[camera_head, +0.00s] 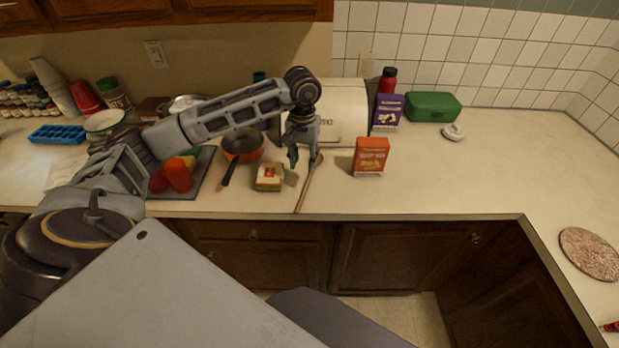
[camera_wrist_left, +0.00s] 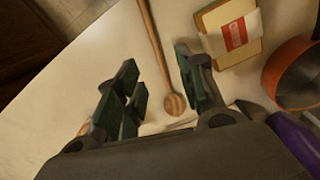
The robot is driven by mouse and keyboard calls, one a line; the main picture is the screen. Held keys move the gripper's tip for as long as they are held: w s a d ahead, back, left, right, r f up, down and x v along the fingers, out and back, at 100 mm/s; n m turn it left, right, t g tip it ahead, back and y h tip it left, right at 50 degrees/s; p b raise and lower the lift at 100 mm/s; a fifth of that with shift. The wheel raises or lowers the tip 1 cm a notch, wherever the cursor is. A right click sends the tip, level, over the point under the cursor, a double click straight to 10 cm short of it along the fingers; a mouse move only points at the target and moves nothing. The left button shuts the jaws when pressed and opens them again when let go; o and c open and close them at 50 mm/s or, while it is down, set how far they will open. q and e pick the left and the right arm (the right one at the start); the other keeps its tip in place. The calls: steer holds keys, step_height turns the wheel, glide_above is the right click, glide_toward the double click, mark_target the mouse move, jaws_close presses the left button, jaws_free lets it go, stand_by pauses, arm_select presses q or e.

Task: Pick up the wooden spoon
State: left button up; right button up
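The wooden spoon (camera_head: 306,185) lies on the counter, its handle end close to the front edge and its round head further back under my left gripper. In the left wrist view the spoon (camera_wrist_left: 157,50) runs between the two fingers, with its head near the palm. My left gripper (camera_head: 302,150) is above the spoon, pointing down. Its fingers (camera_wrist_left: 155,80) are open on either side of the spoon, and a gap shows between the spoon and each finger. My right gripper is not in view.
A small yellow box (camera_head: 269,178) and an orange pan (camera_head: 243,146) stand left of the spoon. An orange-red box (camera_head: 371,157) stands to the right. A toaster-like cream appliance (camera_head: 343,105) is behind. The counter further right is mostly clear.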

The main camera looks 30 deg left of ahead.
arm_select(q)
glide_above(307, 183)
steer(key=s, duration=0.1)
step_height(307, 183, down, 4)
steer(key=shift+s+a+f+p, duration=0.1)
steer(key=shift+s+p, duration=0.05)
steer(key=shift+p, duration=0.15)
steer(key=shift+f, duration=0.35)
steer(key=shift+f, duration=0.1)
steer(key=shift+w+f+p, duration=0.3)
steer(key=shift+f+p, duration=0.1)
steer(key=shift+f, duration=0.55)
steer(key=shift+w+f+p, duration=0.3)
steer(key=shift+f+p, duration=0.1)
steer(key=shift+f, duration=1.15)
steer(key=shift+c, duration=0.2)
jaws_close()
